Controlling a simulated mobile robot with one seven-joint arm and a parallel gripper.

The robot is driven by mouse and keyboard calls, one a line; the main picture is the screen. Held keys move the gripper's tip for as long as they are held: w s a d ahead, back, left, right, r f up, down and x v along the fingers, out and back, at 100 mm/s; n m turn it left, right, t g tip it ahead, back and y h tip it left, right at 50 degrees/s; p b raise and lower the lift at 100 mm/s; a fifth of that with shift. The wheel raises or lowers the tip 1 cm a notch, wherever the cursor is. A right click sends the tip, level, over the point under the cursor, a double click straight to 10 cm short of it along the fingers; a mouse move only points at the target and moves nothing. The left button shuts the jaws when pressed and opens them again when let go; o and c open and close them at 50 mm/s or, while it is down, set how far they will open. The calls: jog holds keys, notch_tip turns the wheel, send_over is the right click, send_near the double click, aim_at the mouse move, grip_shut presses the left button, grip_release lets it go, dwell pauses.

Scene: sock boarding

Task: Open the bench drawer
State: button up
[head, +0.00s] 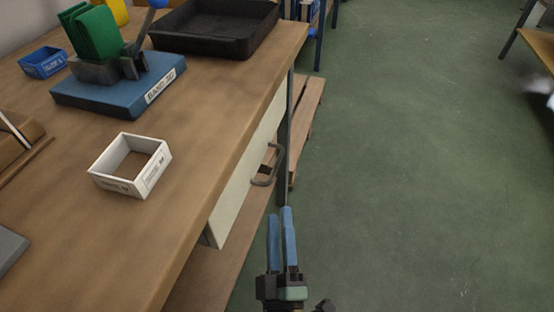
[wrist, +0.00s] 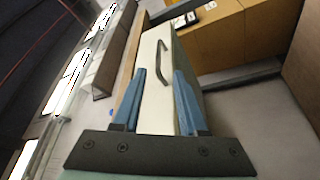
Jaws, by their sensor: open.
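The bench drawer (head: 243,185) has a pale front under the bench top's right edge. It looks closed, with its front close to the line of the bench edge. Its dark curved handle (head: 268,168) sticks out from the front; it also shows in the wrist view (wrist: 164,66), beyond my fingers. My gripper (head: 280,213) has blue fingers, open and empty, in front of the drawer and nearer the camera than the handle. In the wrist view my gripper (wrist: 160,73) has the pale drawer front (wrist: 155,108) between its fingers, with a gap to the handle.
The wooden bench top (head: 200,200) holds a white open box (head: 152,175), a blue labelled base (head: 110,100) with green pieces, a blue bin (head: 43,65) and a black tray (head: 225,45). A wooden pallet (head: 306,115) lies beyond the drawer. The green floor (head: 410,170) at right is clear.

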aim_at(277, 162)
jog(key=b+x, duration=0.1)
jog(key=x, duration=1.1)
jog(key=shift+w+r, duration=0.15)
jog(key=shift+w, duration=0.05)
grip_shut()
dwell(1.0)
